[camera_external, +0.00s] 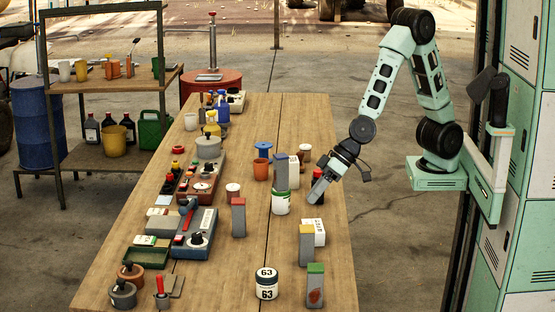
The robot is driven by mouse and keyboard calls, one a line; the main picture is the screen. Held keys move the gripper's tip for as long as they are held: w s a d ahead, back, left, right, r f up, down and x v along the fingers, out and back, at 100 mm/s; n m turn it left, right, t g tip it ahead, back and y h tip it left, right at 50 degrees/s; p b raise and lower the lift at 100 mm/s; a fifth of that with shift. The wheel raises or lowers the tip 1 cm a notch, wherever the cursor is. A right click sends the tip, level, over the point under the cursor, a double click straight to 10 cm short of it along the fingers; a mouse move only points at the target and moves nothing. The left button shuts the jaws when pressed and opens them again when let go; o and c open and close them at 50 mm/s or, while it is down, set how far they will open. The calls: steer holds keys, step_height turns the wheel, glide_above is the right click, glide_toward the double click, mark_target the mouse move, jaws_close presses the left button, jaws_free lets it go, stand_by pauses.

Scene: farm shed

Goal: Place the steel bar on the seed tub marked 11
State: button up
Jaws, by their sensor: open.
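A white tub with a green band (281,206) stands near the right side of the bench; its marking is too small to read. A grey upright bar (281,176) appears to stand on this tub's lid, though I cannot tell the exact contact. My gripper (343,177) is open, tilted down at the bench's right edge, to the right of the tub and apart from the bar. A slanted grey piece by its left finger overlaps a dark, red-marked object; I cannot tell what it is. Another white tub (266,287), marked 63, stands near the front.
Grey blocks with red (238,220), yellow (306,248) and green (315,290) tops stand nearby. A white box (318,232) is beside the yellow-topped one. An orange cup (261,170) and blue spool (263,149) stand behind the tub. Tools crowd the bench's left side.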

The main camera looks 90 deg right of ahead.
steer(key=s+n+g, duration=0.4)
steer(key=s+n, duration=0.1)
steer(key=s, duration=0.7)
steer(key=s+d+n+g+h, duration=0.3)
steer(key=s+d, duration=0.6)
steer(key=s, duration=0.1)
steer(key=shift+s+d+r+n, duration=0.25)
steer(key=shift+r+n, duration=0.05)
steer(key=shift+r, duration=0.05)
